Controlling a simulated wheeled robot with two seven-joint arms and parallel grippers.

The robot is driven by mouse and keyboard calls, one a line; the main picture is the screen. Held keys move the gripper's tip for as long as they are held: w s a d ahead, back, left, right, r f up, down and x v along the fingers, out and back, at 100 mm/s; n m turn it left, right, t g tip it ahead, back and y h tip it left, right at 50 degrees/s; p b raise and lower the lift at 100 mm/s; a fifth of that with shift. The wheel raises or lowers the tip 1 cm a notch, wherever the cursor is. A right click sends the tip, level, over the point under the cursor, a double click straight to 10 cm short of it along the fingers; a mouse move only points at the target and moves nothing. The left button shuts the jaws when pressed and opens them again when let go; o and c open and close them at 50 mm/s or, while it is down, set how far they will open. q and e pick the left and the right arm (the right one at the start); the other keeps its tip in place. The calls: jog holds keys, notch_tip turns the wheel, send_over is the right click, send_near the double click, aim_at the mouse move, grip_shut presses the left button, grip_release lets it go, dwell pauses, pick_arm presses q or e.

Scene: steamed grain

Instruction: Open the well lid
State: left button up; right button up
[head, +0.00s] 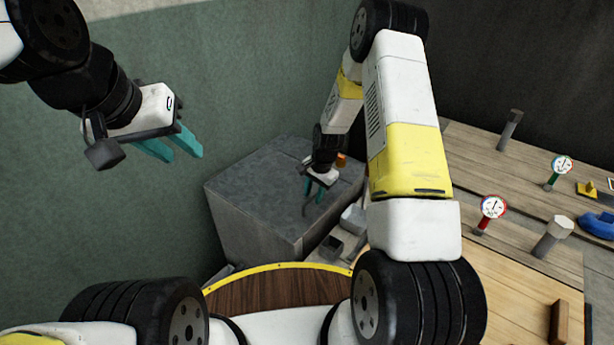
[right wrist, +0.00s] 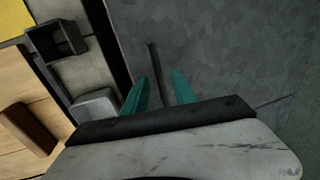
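The well appears as a large grey block (head: 255,190) in the middle of the head view, with a flat grey top. The grey surface (right wrist: 215,40) also fills much of the right wrist view. A thin dark bar (right wrist: 155,68), possibly a handle, stands out against it between the lines of my right fingers. My right gripper (head: 314,192) is over the block's near right part. Its teal fingers (right wrist: 158,90) are apart, and I cannot tell whether the bar is between them or beyond. My left gripper (head: 180,146) is open and empty in the air at the left.
A wooden table (head: 480,150) at the right holds gauges (head: 493,207), grey cylinders (head: 553,237) and a blue object (head: 598,224). A small dark open box (head: 333,247) is near the block's right side. Green wall (head: 240,80) stands behind.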

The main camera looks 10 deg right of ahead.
jog(key=shift+c, duration=0.3)
grip_shut()
dwell(1.1)
